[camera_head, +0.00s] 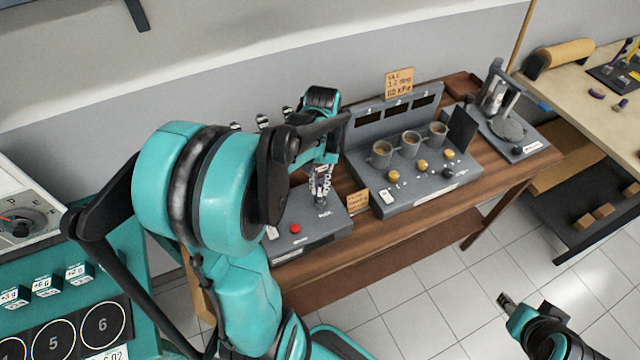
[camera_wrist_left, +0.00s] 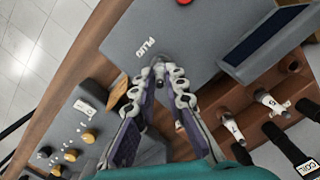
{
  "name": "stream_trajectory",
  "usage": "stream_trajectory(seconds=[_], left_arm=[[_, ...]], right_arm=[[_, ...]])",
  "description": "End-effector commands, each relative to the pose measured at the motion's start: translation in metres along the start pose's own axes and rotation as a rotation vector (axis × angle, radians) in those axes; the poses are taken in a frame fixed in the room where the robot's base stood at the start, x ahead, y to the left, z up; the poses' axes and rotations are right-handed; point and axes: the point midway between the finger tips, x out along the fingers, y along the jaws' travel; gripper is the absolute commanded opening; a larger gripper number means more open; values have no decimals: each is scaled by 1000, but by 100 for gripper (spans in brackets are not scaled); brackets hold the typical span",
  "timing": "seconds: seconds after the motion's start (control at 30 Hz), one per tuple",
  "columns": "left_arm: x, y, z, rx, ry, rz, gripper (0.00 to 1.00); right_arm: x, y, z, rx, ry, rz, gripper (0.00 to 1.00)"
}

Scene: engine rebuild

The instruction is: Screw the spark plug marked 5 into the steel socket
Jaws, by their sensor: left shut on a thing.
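My left gripper (camera_head: 320,190) is over the grey plug unit (camera_head: 310,222) on the wooden bench. In the left wrist view its fingertips (camera_wrist_left: 166,84) close on a small metal part, mostly hidden between them, which looks to be a spark plug (camera_wrist_left: 160,68). No number can be read on it. It is upright over the plate lettered PLUG, and the steel socket is hidden or cannot be told apart from it. Other spark plugs (camera_wrist_left: 232,126) stand in a row behind the unit, also in the head view (camera_head: 262,121). My right gripper (camera_head: 506,301) is low at the right, over the floor, its jaw opening unclear.
A red button (camera_head: 295,229) is on the unit's front. To the right stand a grey station with cups (camera_head: 381,154) and brass knobs (camera_head: 422,165), a small sign (camera_head: 357,201), and a press-like stand (camera_head: 497,95).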

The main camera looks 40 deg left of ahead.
Motion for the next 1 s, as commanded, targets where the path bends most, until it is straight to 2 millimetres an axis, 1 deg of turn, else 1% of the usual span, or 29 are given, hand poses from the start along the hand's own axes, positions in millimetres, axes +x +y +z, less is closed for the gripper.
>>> stream_trajectory(seconds=[0.1, 0.33, 0.53, 0.63, 0.83, 0.87, 0.9, 0.93, 1.0], left_arm=[[0, 0, 0, 166, 0, -21, 0], [0, 0, 0, 344, 0, -43, 0], [0, 0, 0, 616, -1, -76, 0], [0, 0, 0, 683, 0, -84, 0], [0, 0, 0, 692, 0, -85, 0], [0, 0, 0, 692, 0, -85, 20], [0, 0, 0, 691, 0, -85, 30], [0, 0, 0, 691, 0, -85, 36], [0, 0, 0, 691, 0, -85, 36]], right_arm=[[1, 0, 0, 0, 0, 0, 40], [1, 0, 1, 0, 0, 0, 40], [1, 0, 1, 0, 0, 0, 40], [1, 0, 1, 0, 0, 0, 40], [1, 0, 1, 0, 0, 0, 40], [1, 0, 1, 0, 0, 0, 40], [1, 0, 1, 0, 0, 0, 40], [1, 0, 1, 0, 0, 0, 40], [1, 0, 1, 0, 0, 0, 40]])
